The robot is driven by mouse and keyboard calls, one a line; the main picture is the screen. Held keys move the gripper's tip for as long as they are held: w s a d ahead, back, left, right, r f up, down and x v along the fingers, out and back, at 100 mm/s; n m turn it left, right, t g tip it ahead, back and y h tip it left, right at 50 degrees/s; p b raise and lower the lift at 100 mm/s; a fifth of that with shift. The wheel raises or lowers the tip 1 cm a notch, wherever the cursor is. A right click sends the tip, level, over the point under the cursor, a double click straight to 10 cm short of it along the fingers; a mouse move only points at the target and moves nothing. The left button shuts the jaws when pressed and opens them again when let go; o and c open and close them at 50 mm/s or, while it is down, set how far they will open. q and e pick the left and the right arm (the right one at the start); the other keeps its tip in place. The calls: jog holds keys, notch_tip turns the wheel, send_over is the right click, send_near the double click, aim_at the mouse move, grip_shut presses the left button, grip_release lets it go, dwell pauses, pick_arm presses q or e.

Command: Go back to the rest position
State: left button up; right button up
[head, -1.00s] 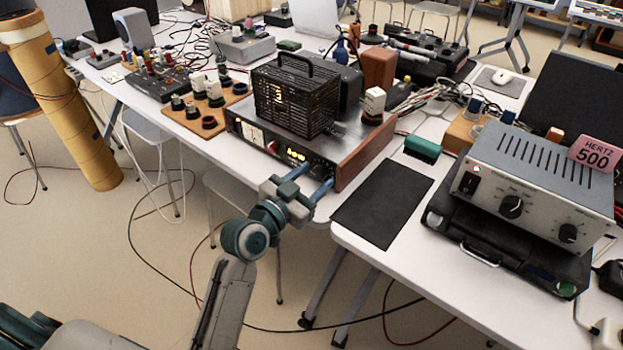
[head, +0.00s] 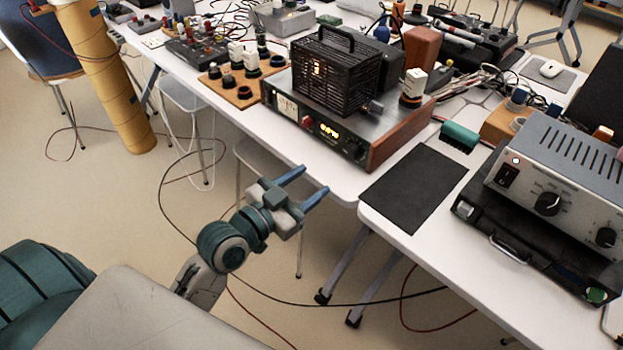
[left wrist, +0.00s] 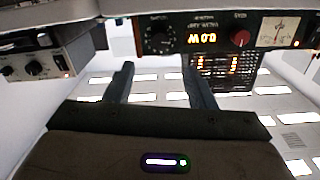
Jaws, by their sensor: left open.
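My left gripper (head: 308,184) is open and empty in the head view. Its blue fingers hang in the air in front of the table edge, below the amplifier (head: 322,130) with the black caged unit on top. The fingers are apart from the amplifier and the table. In the left wrist view the two fingers (left wrist: 158,88) are spread with nothing between them. That view also shows the amplifier's front panel (left wrist: 200,35) with its lit display, upside down. My right gripper is in neither view.
A white table (head: 345,185) carries the amplifier and a board of knobs (head: 225,93). Nearer right, another white table (head: 400,228) holds a black mat (head: 414,189) and a grey power unit (head: 560,175). A yellow column (head: 112,85) stands left. Cables lie on the open floor.

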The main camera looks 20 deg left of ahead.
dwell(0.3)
